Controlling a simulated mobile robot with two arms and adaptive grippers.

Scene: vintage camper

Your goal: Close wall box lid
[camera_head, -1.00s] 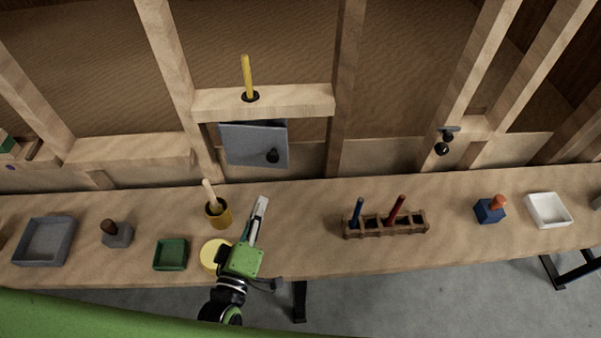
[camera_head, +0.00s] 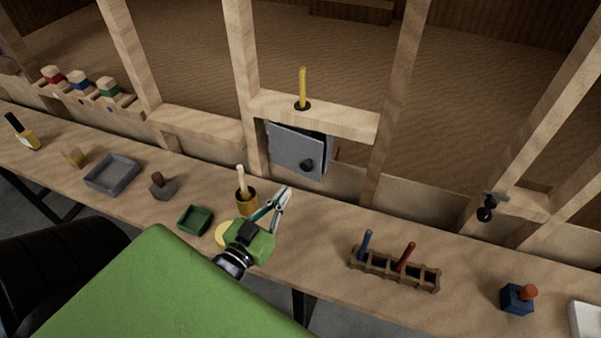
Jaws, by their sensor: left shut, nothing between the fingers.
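The wall box is a grey box under a wooden ledge on the back wall. Its grey lid (camera_head: 297,149) with a dark round knob (camera_head: 307,165) faces me and stands slightly ajar, with a dark gap along its right side. My left gripper (camera_head: 286,194) is shut and empty over the bench, in front of and below the box, apart from the lid. My right gripper is not in view.
A yellow stick (camera_head: 303,86) stands in the ledge (camera_head: 345,121) above the box. A brown cup (camera_head: 246,203) with a wooden handle is just left of my gripper. A green tray (camera_head: 195,220) and grey tray (camera_head: 112,174) lie further left. A wooden rack (camera_head: 395,270) stands to the right.

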